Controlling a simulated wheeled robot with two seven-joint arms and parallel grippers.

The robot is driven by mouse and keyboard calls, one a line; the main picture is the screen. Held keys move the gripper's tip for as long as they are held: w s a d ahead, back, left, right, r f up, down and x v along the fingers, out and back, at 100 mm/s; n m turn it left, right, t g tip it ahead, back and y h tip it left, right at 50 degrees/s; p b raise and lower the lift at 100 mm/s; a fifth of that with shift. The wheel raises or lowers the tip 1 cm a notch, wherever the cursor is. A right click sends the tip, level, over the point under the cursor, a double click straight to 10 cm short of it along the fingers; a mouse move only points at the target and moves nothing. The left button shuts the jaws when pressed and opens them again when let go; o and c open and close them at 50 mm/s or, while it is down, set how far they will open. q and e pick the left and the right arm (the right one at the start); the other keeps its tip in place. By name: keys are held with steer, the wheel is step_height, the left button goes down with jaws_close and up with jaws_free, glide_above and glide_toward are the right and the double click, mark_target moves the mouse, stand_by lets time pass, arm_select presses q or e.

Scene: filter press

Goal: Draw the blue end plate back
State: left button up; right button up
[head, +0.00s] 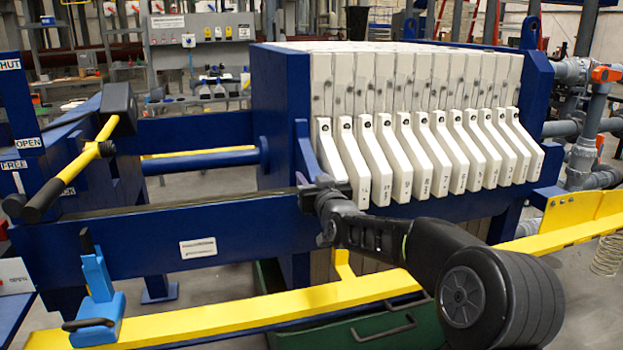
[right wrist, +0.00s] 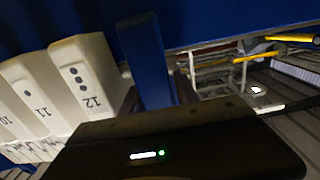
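The blue end plate (head: 275,125) stands upright against the left end of the row of white filter plates (head: 420,85). Its slanted blue handle (head: 304,145) sticks out on the near side. It also shows in the right wrist view as a blue bar (right wrist: 146,60). My right gripper (head: 308,186) is at the lower end of this handle, beside the first white plate's handle. In the right wrist view my dark gripper body hides the fingertips and the handle's lower end, so I cannot tell whether they grip it. My left gripper is not in view.
A blue side rail (head: 130,240) runs left from the plates, with a blue ram (head: 205,162) behind it. A yellow bar (head: 200,318) crosses in front. A yellow-and-black lever (head: 80,170) stands at the left. The space left of the end plate is clear.

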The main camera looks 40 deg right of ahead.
steer(key=shift+c, duration=0.2)
jaws_close()
stand_by(1.1)
